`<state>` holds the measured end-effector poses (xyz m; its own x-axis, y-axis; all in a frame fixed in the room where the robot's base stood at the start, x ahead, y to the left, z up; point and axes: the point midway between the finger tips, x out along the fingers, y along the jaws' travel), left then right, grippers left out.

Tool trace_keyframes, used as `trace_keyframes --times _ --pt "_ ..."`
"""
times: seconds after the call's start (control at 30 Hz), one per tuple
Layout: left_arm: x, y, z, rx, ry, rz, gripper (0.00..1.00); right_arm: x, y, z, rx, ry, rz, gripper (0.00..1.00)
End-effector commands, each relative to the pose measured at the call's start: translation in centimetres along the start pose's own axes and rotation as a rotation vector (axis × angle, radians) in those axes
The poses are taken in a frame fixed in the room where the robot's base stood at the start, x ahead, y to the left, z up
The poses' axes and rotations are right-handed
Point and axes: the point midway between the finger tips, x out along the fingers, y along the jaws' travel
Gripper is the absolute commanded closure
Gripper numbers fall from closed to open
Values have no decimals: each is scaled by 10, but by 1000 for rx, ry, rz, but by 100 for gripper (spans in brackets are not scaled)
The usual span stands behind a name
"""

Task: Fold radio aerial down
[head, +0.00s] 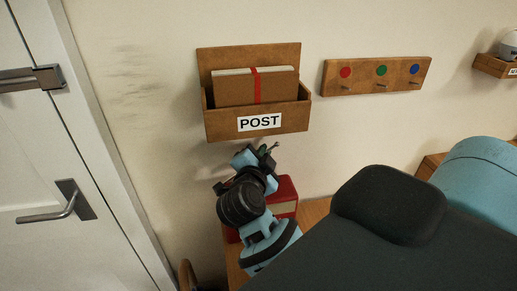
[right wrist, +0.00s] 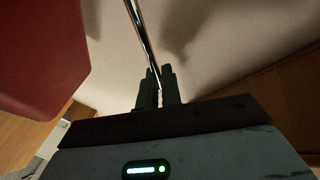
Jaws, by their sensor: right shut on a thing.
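The red radio (head: 286,190) stands on a wooden surface below the post box, partly hidden behind my right arm. In the right wrist view its red body (right wrist: 40,50) fills the upper left. The thin metal aerial (right wrist: 141,32) runs from the top edge of that view down between the fingers of my right gripper (right wrist: 158,88), which is shut on it. In the head view my right gripper (head: 262,154) is above the radio, just under the post box, and little of the aerial can be made out. My left gripper is not in view.
A wooden box marked POST (head: 222,121) hangs on the wall close above the right gripper. A peg board (head: 350,80) with coloured dots hangs to its right. A white door (head: 40,150) is at the left. The wooden surface (head: 313,212) is largely hidden by my body.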

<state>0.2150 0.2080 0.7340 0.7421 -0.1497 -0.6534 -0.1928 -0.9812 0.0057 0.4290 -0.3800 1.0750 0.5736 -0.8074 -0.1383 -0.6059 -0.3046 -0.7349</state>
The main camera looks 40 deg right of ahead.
Motion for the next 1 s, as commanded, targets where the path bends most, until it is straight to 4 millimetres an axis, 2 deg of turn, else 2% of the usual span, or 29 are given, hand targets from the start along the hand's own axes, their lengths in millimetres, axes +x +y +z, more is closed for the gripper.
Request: trace_keyframes --times 0.2,0.43,1.0 --pt "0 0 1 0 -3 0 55 7 19 4 135 -59 36 100" --pt "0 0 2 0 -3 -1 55 12 32 7 233 -99 61 100" --pt "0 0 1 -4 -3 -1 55 13 37 10 279 -120 73 100"
